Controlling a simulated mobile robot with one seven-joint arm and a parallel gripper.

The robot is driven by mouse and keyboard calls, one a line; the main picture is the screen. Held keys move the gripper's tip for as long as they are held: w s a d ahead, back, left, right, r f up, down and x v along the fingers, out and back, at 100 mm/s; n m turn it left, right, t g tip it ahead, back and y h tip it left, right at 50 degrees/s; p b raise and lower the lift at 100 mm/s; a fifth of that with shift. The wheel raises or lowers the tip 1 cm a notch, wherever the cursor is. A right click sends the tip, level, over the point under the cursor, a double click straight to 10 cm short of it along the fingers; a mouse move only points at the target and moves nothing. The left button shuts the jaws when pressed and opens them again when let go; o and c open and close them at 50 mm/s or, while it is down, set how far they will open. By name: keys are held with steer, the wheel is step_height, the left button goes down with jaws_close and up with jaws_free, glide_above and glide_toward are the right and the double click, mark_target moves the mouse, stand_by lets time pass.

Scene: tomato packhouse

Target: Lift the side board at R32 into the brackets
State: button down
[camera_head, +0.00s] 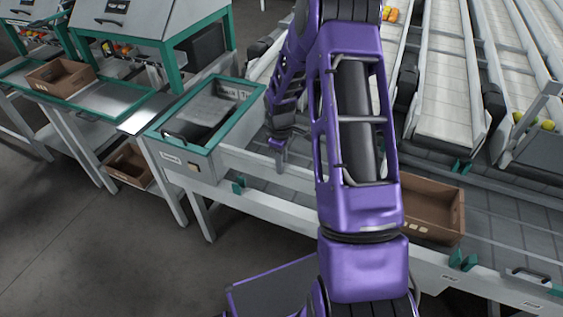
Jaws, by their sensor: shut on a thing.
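My gripper (280,157) is at the end of my purple arm, left of the picture's middle. It points down and is shut on the top edge of a pale grey side board (246,161). The board runs along the near side of the conveyor, from the teal-framed box rightward until my arm hides it. Teal brackets stand on the near rail, one below the board at left (238,184) and another pair at right (462,262). Whether the board sits in or above the brackets I cannot tell. The label R32 is not readable.
A brown crate (446,203) stands on the grey conveyor right of my arm. The teal-framed box (205,149) with a handle is close left of the board. Sloping white lanes (443,90) lie behind. The floor (80,235) at lower left is clear.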

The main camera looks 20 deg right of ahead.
mark_target(281, 183)
steer(key=shift+f+b, duration=3.6)
steer(key=shift+f, duration=2.15)
steer(key=shift+f+b, duration=0.35)
steer(key=shift+f, duration=0.05)
steer(key=c, duration=0.7)
jaws_free()
steer(key=c, duration=0.3)
steer(key=shift+r, duration=0.15)
steer(key=shift+r+p, duration=2.75)
steer(key=shift+r, duration=1.2)
